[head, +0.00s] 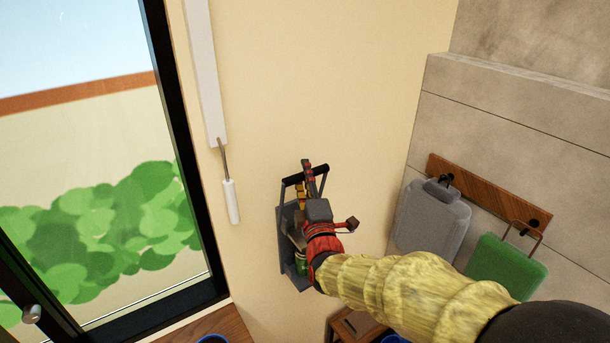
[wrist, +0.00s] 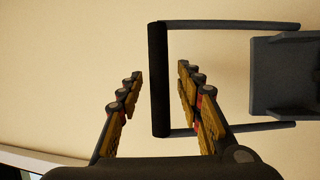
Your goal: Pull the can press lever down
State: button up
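The can press (head: 284,240) is a grey frame on the cream wall, and a green can (head: 301,263) shows low inside it, partly behind my gripper. Its lever has a black crossbar (head: 291,181) at the top, raised above the frame. In the wrist view the crossbar (wrist: 159,80) is upright in the picture, joined by two grey arms (wrist: 235,25) to the press body (wrist: 283,75). My gripper (head: 306,174) is at the crossbar. Its fingers (wrist: 160,74) are open, one on each side of the bar, with gaps showing. I cannot tell how deep the bar sits between them.
A white wall-mounted unit (head: 203,70) with a hanging handle (head: 231,201) is left of the press, beside a dark-framed glass door (head: 182,125). At right, a grey bag-like item (head: 430,218) and a green one (head: 507,266) hang from a wooden rail (head: 488,193). Wall around the press is bare.

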jog(key=shift+w, duration=0.2)
jog(key=shift+c, duration=0.7)
jog(key=c, duration=0.8)
grip_shut()
